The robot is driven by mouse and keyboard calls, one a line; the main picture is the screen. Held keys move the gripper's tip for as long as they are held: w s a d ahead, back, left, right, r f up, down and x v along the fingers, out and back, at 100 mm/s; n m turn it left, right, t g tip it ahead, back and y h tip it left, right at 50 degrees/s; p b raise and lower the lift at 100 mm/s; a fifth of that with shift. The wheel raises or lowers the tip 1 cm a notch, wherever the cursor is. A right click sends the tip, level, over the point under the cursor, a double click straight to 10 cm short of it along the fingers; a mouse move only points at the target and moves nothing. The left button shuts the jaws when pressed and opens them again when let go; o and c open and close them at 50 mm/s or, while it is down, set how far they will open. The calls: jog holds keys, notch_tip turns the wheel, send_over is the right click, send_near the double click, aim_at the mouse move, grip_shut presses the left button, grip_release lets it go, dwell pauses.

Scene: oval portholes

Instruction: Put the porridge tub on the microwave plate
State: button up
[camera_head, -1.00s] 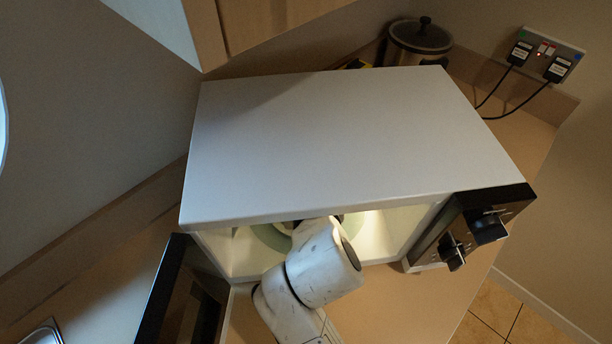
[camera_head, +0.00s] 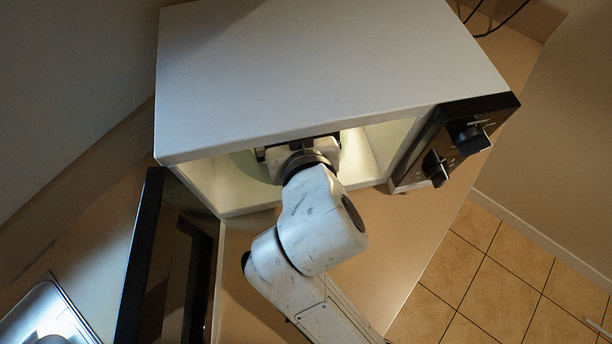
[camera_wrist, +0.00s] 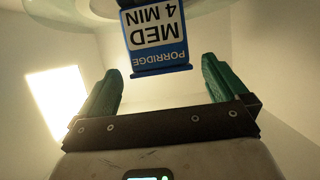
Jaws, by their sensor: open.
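The porridge tub (camera_wrist: 157,40) is in the wrist view at the top, with a blue and white label reading upside down in this picture. The pale green microwave plate (camera_wrist: 217,17) shows behind it along the top edge. The tub appears to be on the plate, but its base is out of sight. My gripper (camera_wrist: 160,68) is open, its two green fingers spread on either side and apart from the tub's label. In the head view my gripper (camera_head: 299,152) is at the microwave opening. The plate (camera_head: 246,166) is partly visible there, and the tub is hidden.
The microwave (camera_head: 320,70) has its cavity open at the front. Its dark door (camera_head: 160,260) stands open at left, and its knob panel (camera_head: 450,145) is at right. The cavity side walls are close around my gripper. A sink (camera_head: 48,318) is at lower left.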

jog(key=s+d+b, duration=0.2)
jog(key=s, duration=0.8)
jog(key=shift+s+d, duration=0.3)
jog(key=shift+s, duration=0.05)
jog(key=shift+f, duration=0.1)
jog(key=shift+c, duration=0.5)
dwell(1.1)
